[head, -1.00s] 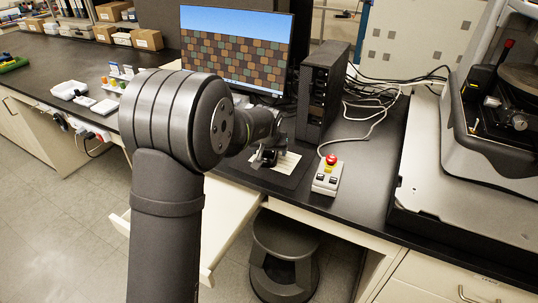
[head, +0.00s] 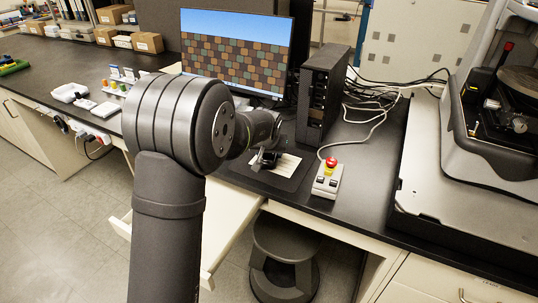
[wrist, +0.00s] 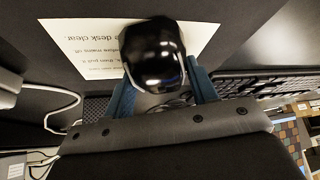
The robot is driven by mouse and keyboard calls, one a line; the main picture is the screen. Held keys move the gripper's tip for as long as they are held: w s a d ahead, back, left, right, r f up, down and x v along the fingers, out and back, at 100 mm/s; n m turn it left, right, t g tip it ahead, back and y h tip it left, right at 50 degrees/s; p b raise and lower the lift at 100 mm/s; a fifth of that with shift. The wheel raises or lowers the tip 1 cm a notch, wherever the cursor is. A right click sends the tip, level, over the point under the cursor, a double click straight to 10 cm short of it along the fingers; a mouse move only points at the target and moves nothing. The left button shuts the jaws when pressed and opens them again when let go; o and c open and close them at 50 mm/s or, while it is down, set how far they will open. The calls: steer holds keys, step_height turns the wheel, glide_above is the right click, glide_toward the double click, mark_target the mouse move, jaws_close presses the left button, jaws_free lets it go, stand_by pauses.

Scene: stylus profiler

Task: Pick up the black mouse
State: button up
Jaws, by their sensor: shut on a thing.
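The black mouse (wrist: 153,52) is glossy and shows large in the wrist view, over a printed white paper (wrist: 80,40). My gripper (wrist: 163,85) has its two blue fingers on either side of the mouse's near end and is shut on it. In the head view my gripper (head: 266,158) is small and dark over the desk in front of the monitor, near the paper (head: 278,170). The mouse cannot be told apart clearly from the gripper there. I cannot tell exactly how high the mouse is above the paper.
A keyboard (wrist: 270,85) lies to the right in the wrist view. In the head view, a control box with a red button (head: 329,175) stands right of the paper, a computer tower (head: 322,92) behind it, and a monitor (head: 235,55) at the back. Loose cables (head: 375,125) run beside the tower.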

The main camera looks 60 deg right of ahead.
steer(key=r, duration=0.4)
steer(key=shift+s, duration=0.25)
steer(key=s+a+r, duration=0.3)
steer(key=s+r, duration=0.3)
steer(key=s, duration=0.4)
steer(key=shift+s+r, duration=0.25)
steer(key=shift+s, duration=0.15)
steer(key=o, duration=0.4)
steer(key=c, duration=0.8)
